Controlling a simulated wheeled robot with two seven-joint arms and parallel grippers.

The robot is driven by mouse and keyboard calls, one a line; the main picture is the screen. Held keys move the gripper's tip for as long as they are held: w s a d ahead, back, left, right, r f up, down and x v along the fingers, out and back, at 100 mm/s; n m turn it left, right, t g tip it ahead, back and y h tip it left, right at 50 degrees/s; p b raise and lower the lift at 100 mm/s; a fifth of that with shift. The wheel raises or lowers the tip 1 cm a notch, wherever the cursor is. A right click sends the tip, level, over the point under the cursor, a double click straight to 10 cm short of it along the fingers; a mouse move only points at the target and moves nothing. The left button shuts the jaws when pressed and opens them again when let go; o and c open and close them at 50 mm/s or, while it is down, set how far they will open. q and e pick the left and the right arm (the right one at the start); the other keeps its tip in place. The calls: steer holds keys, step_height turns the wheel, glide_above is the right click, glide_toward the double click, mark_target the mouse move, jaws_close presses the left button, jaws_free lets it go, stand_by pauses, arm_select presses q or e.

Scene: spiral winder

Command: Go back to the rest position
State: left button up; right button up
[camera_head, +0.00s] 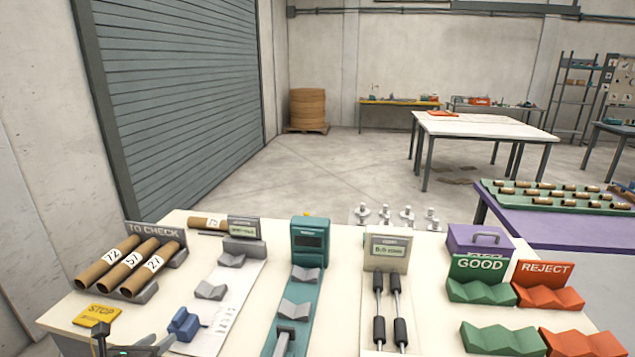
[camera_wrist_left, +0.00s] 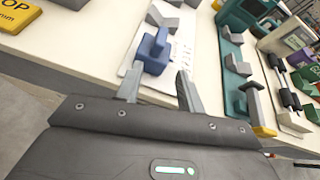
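My left gripper (camera_wrist_left: 160,88) is open, with its two grey fingers apart and nothing between them. In the left wrist view it is at the table's front edge, just in front of a blue slide block (camera_wrist_left: 153,50). The blue block also shows in the head view (camera_head: 184,325), to the right of the gripper. My right gripper is in neither view.
The white table (camera_head: 225,335) holds a TO CHECK rack with cardboard tubes (camera_head: 132,262), a yellow STOP plate (camera_head: 97,315), a teal gauge (camera_head: 310,242), a white gauge (camera_head: 388,252), green GOOD cradles (camera_head: 482,291) and red REJECT cradles (camera_head: 548,297). A purple table (camera_head: 560,231) stands right.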

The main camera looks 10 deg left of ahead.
arm_select(q)
steer(key=s+d+f+n+g, duration=0.3)
steer(key=s+d+f+n, duration=0.2)
steer(key=s+n, duration=0.45)
steer(key=s+d+f+n+g, duration=0.3)
steer(key=s+d+f+n, duration=0.3)
steer(key=n, duration=0.6)
steer(key=s+d+f+n+g, duration=0.3)
steer(key=s+d+n+g, duration=0.15)
steer(key=s+n, duration=0.6)
steer(key=s+f+x, duration=0.1)
steer(key=s+x, duration=0.2)
steer(key=x, duration=0.9)
steer(key=s+a+x, duration=0.1)
steer(key=s+x, duration=0.1)
steer(key=x, duration=1)
steer(key=s+a+f+g, duration=0.1)
steer(key=s+a+f, duration=0.1)
steer(key=s+f, duration=1.5)
steer(key=shift+g, duration=0.25)
